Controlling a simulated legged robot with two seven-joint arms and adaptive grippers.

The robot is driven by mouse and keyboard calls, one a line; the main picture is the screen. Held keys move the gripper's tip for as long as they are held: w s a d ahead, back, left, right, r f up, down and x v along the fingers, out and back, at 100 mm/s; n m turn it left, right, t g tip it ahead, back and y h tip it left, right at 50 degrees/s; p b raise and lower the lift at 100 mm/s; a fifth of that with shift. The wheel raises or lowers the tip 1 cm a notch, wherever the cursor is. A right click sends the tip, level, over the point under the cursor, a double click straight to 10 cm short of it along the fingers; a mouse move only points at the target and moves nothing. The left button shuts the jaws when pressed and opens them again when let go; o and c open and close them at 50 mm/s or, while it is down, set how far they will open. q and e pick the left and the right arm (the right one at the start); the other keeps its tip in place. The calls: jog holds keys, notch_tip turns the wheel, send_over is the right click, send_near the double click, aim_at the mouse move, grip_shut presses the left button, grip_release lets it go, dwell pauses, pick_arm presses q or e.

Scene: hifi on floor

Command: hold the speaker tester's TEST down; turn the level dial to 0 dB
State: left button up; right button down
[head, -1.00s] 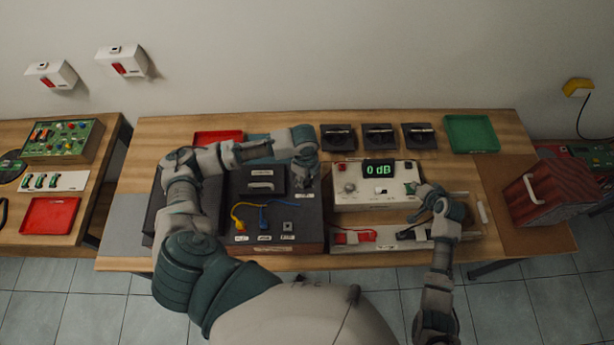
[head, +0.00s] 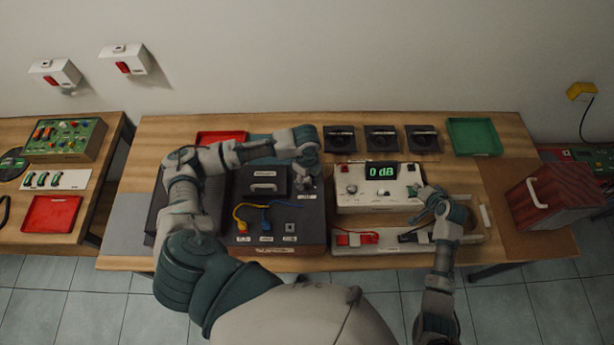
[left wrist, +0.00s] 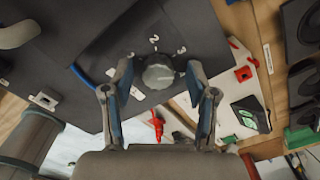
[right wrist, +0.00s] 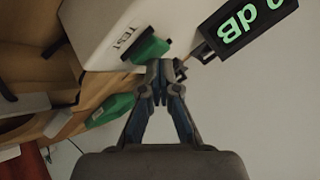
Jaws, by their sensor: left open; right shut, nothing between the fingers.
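The white speaker tester (head: 378,199) stands on the bench, and its display (head: 381,171) reads 0 dB in green. The green TEST button (right wrist: 151,49) is beside the TEST label in the right wrist view. My right gripper (right wrist: 160,70) is shut and empty, its fingertips at the button and seeming to touch it; how far it is pressed is hidden. The grey level dial (left wrist: 158,72) is on the dark panel (head: 262,215) left of the tester. My left gripper (left wrist: 160,88) is open, its fingers on either side of the dial with gaps visible.
A red and black clip tray (head: 455,239) lies in front of the tester. Black units (head: 382,138) and a green tray (head: 474,136) stand behind. A red box (head: 554,195) is at right. Yellow and blue cables (head: 264,217) lie on the dark panel.

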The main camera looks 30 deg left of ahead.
pick_arm(q)
notch_tip(320, 180, up, 12)
pick_arm(e)
jog(key=shift+d, duration=0.1)
dwell(0.4)
pick_arm(q)
jog(key=shift+f, duration=0.1)
pick_arm(e)
jog(key=shift+r, duration=0.1)
dwell(1.7)
jog(key=shift+a+r, duration=0.35)
jog(key=shift+r, duration=0.5)
jog(key=shift+r, duration=2.5)
jog(key=shift+s, duration=0.1)
